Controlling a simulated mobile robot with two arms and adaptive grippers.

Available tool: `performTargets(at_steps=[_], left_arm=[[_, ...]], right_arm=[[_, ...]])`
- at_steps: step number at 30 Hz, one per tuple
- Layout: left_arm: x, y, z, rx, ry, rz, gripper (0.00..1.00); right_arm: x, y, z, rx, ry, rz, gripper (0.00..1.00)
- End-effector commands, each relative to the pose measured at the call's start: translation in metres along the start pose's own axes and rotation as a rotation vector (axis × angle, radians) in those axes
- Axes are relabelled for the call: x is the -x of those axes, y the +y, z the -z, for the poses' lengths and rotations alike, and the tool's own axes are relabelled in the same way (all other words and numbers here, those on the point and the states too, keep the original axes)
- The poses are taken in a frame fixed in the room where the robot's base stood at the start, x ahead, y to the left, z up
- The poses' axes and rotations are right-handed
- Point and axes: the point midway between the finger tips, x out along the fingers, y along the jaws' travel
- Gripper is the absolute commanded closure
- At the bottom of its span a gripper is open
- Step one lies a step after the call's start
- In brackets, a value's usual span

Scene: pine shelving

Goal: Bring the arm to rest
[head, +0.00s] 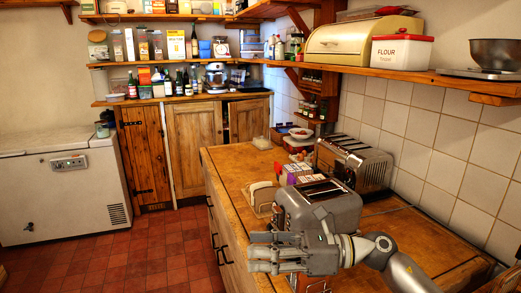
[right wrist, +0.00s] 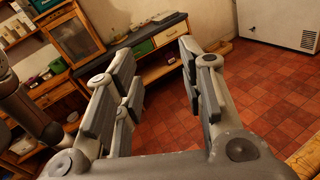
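My right gripper (head: 262,250) reaches in from the lower right in the head view and points left, in front of the near toaster and by the counter's front edge. In the right wrist view its fingers (right wrist: 156,62) stand wide apart with nothing between them. Whether it touches the counter or toaster cannot be told. My left gripper does not show in the head view.
The wooden counter (head: 235,160) holds a near toaster (head: 335,205), a second toaster (head: 355,163) and several small boxes. A shelf with a bread bin (head: 362,38) and flour tin (head: 402,52) hangs above. Tiled floor (head: 160,262) is clear left of the counter; a white chest freezer (head: 60,190) stands beyond.

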Motion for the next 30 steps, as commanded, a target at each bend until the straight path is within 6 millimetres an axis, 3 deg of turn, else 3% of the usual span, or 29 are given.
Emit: performTargets(at_steps=[3,6,10,14,17,23,26,30], left_arm=[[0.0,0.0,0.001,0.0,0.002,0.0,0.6],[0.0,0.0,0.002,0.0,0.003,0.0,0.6],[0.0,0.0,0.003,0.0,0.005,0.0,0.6],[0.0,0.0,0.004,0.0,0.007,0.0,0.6],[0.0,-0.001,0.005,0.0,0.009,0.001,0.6],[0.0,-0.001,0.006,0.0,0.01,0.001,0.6],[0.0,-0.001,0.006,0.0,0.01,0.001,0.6],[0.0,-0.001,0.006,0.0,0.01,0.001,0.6]], right_arm=[[-0.007,0.001,-0.019,-0.19,-0.236,0.064,0.63],[0.0,-0.006,-0.032,-0.362,-0.426,0.126,0.63],[0.021,-0.021,-0.037,-0.607,-0.665,0.212,0.63],[0.052,-0.037,-0.025,-0.867,-0.892,0.305,0.63],[0.08,-0.049,-0.002,-1.074,-1.061,0.385,0.63],[0.134,-0.055,0.074,-1.493,-1.378,0.569,0.63],[0.157,-0.045,0.123,-1.697,-1.526,0.678,0.63],[0.182,-0.014,0.194,-1.971,-1.717,0.852,0.63]])
